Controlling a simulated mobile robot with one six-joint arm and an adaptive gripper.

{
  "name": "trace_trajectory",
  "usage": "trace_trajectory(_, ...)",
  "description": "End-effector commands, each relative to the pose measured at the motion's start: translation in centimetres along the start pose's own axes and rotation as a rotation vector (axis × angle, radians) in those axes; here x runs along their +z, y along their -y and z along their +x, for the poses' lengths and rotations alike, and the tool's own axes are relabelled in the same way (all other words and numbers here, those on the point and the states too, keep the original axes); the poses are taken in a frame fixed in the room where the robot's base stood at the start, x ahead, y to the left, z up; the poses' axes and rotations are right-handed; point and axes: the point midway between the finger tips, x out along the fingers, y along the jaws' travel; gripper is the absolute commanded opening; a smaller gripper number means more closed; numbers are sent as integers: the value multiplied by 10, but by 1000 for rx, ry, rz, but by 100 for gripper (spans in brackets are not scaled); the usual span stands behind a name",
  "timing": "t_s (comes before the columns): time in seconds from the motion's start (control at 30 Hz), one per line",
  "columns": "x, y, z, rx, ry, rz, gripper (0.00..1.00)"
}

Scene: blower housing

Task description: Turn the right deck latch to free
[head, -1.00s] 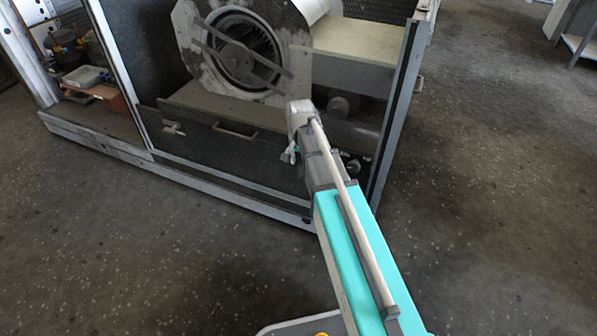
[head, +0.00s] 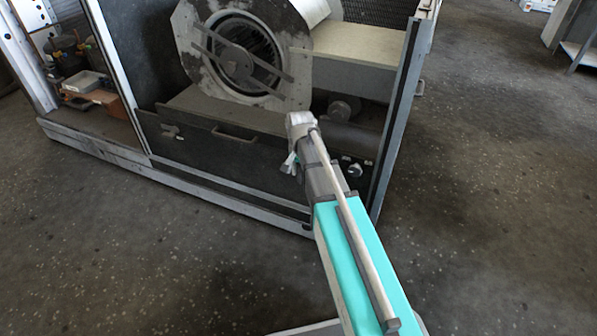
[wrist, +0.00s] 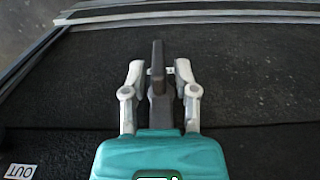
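A dark panel (head: 225,152) runs along the cabinet's lower front below the blower. A small pale latch (head: 170,132) sits near its left end. A pale round fitting (head: 355,171) shows near its right end, just right of my arm; I cannot tell if it is the right latch. My gripper (head: 291,163) is in front of the panel's right half. In the wrist view my gripper (wrist: 159,72) has its fingers apart. A dark upright lever (wrist: 158,66), likely the right deck latch, stands between them with a gap on each side. Its depth is unclear.
The blower housing (head: 240,55) stands on the deck behind the panel. A metal post (head: 400,110) edges the opening on the right. A grey handle (head: 235,134) is mid-panel. An "OUT" label (wrist: 20,171) shows at lower left. The floor (head: 490,210) at right is clear.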

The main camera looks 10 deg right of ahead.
Motion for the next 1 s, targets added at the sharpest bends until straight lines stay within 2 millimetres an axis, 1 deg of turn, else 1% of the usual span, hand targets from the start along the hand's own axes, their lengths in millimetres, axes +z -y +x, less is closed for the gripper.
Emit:
trace_trajectory(0.03, 0, 0, 0, 0, 0, 0, 20)
trace_trajectory(0.13, 0, 0, 0, 0, 0, 0, 1)
trace_trajectory(0.17, 0, 0, 0, 0, 0, 0, 0)
trace_trajectory(0.37, 0, 0, 0, -1, 0, 0, 0)
trace_trajectory(0.4, 4, 6, 0, -2, 0, -1, 0)
trace_trajectory(0.53, 2, 3, 0, -7, 2, -1, 0)
trace_trajectory(1.0, 5, 7, 1, -36, 2, -12, 0)
